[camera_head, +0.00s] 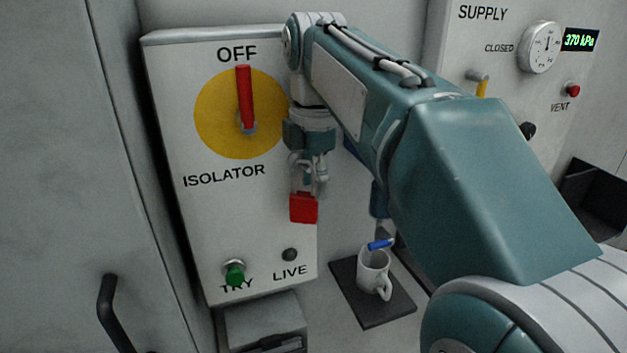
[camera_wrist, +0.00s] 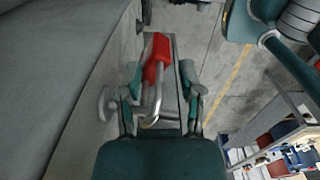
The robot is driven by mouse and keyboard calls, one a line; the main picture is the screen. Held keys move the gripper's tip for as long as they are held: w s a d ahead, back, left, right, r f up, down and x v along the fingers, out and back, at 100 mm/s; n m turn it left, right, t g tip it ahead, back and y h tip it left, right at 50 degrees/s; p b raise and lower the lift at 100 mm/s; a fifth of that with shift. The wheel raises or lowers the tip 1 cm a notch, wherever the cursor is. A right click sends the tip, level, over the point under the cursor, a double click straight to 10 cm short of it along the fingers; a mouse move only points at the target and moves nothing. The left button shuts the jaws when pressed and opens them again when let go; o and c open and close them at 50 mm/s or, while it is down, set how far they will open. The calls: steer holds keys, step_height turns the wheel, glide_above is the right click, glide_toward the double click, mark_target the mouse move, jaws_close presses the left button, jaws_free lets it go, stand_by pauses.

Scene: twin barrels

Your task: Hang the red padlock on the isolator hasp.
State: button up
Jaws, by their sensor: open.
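The red padlock (camera_head: 303,208) shows below my gripper (camera_head: 308,174) in the head view, in front of the isolator box's right edge. In the wrist view the padlock's red body (camera_wrist: 157,57) and its silver shackle lie between my two fingers (camera_wrist: 162,92). The fingers are spread, with gaps beside the shackle. A pale grey loop (camera_wrist: 107,103) stands out from the panel left of the shackle; it may be the hasp. I cannot tell whether the shackle passes through it. The red isolator handle (camera_head: 245,97) points up to OFF on a yellow disc.
The isolator box (camera_head: 225,235) has a green TRY button (camera_head: 234,272) and a dark LIVE lamp (camera_head: 290,255). A white mug (camera_head: 373,270) with a blue item stands on a dark mat (camera_head: 392,310) below right. The supply panel (camera_head: 450,55) is at the upper right.

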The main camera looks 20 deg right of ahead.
steer(key=shift+r, duration=3.85)
